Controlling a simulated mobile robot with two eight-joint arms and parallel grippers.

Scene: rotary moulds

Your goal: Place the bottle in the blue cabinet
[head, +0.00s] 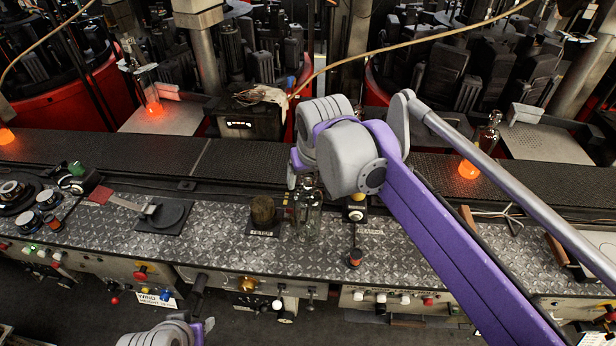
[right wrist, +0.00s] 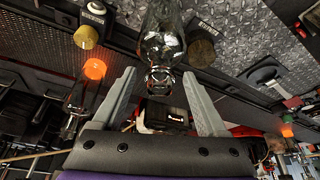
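A clear glass bottle (head: 308,222) stands on the diamond-plate console, just below my right gripper (head: 303,182). In the right wrist view the bottle (right wrist: 163,45) has its neck toward me, between the tips of my right gripper (right wrist: 159,76). The fingers are spread, with a gap on each side of the neck. In the head view the wrist hides most of the fingers. Part of my left arm's end (head: 172,332) shows at the bottom edge; its fingers cannot be made out. No blue cabinet is in view.
A brown round knob (head: 263,212) is close left of the bottle, and a black-and-yellow button (head: 356,208) is to its right. A dark conveyor (head: 120,150) runs behind the console. Another bottle (head: 489,132) stands at the back right. Glowing orange pieces lie around the machines.

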